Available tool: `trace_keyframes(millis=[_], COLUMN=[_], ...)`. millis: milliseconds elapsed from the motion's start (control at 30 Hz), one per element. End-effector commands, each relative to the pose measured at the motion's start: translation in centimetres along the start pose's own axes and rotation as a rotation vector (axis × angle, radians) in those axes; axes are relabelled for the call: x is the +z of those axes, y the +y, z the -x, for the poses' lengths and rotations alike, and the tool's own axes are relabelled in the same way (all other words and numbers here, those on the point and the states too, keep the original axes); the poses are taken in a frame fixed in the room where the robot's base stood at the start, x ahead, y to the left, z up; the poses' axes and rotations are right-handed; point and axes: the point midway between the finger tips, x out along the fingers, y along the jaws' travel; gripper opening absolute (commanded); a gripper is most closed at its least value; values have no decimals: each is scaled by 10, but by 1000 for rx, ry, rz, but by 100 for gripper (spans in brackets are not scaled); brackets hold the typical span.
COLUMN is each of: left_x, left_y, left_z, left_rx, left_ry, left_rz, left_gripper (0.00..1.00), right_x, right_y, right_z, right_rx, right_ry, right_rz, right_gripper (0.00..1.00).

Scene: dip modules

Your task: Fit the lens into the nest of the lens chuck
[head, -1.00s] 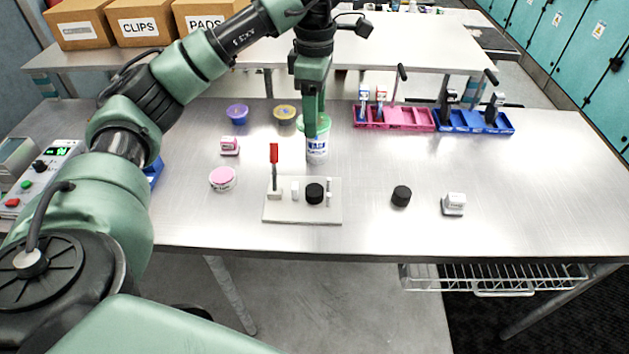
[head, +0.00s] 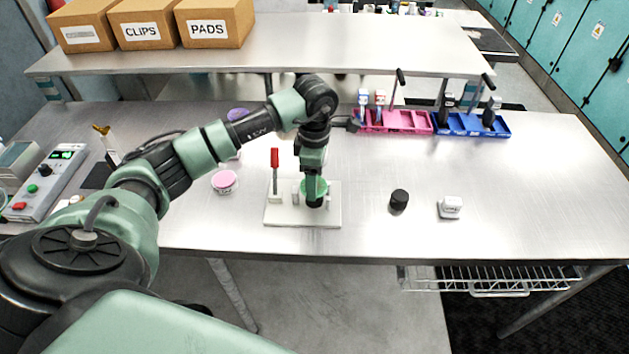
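The lens chuck is a pale plate (head: 290,218) with a red-handled upright lever (head: 275,158) at its left and small white posts. My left gripper (head: 314,198) points down over the plate, at the black round nest, which it mostly covers. A green round rim (head: 324,186) shows around the fingertips, just above the nest; it may be the lens, but I cannot tell whether it is held or touches the nest. The finger opening is hidden. My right gripper is out of view.
A black cylinder (head: 399,199) and a small white block (head: 450,207) stand to the right. A pink-topped round tub (head: 225,181) is on the left. Pink (head: 405,122) and blue (head: 470,122) trays stand at the back.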

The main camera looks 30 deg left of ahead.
Motion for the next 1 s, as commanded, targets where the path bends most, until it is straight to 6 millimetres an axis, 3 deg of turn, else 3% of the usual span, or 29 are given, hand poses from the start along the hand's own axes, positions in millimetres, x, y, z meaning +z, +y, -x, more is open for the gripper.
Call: trace_keyframes(millis=[200, 533, 567, 633, 1000], left_x=[0, 0, 0, 0, 0], left_y=[0, 0, 0, 0, 0], left_z=[-21, -25, -25, -24, -20], left_rx=[0, 1, 1, 1, 1], left_ry=[1, 0, 0, 0, 0], left_rz=[0, 0, 0, 0, 0], left_gripper=[24, 24, 65, 84, 84], right_x=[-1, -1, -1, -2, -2], right_y=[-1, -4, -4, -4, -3], right_z=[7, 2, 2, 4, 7], right_rx=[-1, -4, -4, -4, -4], right_ry=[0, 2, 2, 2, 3], right_rz=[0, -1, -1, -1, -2], right_gripper=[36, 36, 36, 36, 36])
